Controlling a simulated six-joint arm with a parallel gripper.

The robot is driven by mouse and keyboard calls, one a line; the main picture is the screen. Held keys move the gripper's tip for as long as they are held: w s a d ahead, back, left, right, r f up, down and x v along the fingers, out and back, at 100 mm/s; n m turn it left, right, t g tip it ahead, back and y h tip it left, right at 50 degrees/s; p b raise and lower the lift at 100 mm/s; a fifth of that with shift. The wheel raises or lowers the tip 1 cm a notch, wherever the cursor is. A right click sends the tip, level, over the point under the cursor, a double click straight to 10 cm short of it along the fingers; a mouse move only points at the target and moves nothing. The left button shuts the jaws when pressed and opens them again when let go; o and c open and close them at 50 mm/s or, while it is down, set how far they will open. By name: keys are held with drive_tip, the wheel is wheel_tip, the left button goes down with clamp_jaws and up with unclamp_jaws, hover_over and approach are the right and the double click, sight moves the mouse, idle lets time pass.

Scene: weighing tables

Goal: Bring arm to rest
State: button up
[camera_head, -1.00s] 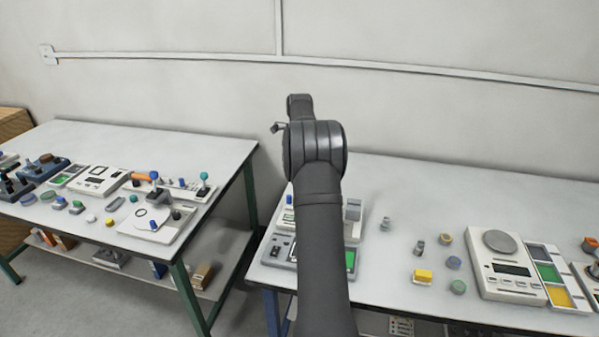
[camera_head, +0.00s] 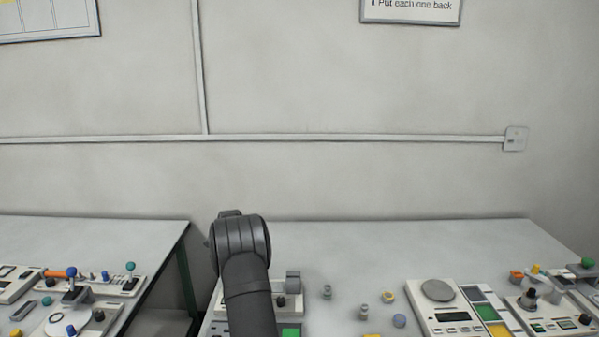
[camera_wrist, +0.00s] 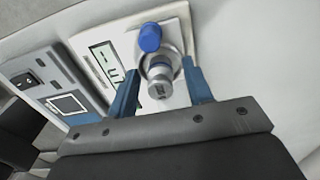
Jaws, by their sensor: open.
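My gripper (camera_wrist: 160,66) shows in the wrist view with its two blue fingers apart. Between and beyond the fingers is a small metal cylinder (camera_wrist: 160,85) on a pale device. I cannot tell whether either finger touches it. A blue knob (camera_wrist: 149,38) sits just beyond the cylinder. In the head view my dark arm (camera_head: 246,280) rises at the lower middle and bends over the left end of the right table. The gripper itself is hidden behind the arm there.
The right table (camera_head: 440,245) holds a weighing scale (camera_head: 437,290), a colored tray (camera_head: 484,309) and several small weights. The left table (camera_head: 90,235) holds more instruments, with a gap between the tables. A grey switch box (camera_wrist: 45,85) is left of my gripper.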

drive_tip(key=shift+r, duration=1.8)
drive_tip(key=shift+f, duration=0.1)
wheel_tip(320, 180, up, 8)
wheel_tip(320, 180, down, 12)
drive_tip(key=r, duration=0.3)
drive_tip(key=d+r, duration=0.1)
drive_tip(key=r, duration=0.1)
drive_tip(key=shift+r, duration=0.25)
drive_tip(key=s+d+r, duration=0.3)
drive_tip(key=d+r, duration=0.4)
drive_tip(key=d, duration=0.4)
drive_tip(key=s+d+f, duration=0.3)
drive_tip(key=s+d, duration=0.4)
drive_tip(key=d, duration=0.6)
drive_tip(key=s+d+f, duration=0.2)
drive_tip(key=s+d, duration=0.5)
drive_tip(key=d, duration=0.6)
drive_tip(key=w+a+f, duration=0.1)
drive_tip(key=a, duration=0.1)
drive_tip(key=w+a+f, duration=0.4)
drive_tip(key=shift+w+a, duration=0.1)
drive_tip(key=shift+a, duration=0.25)
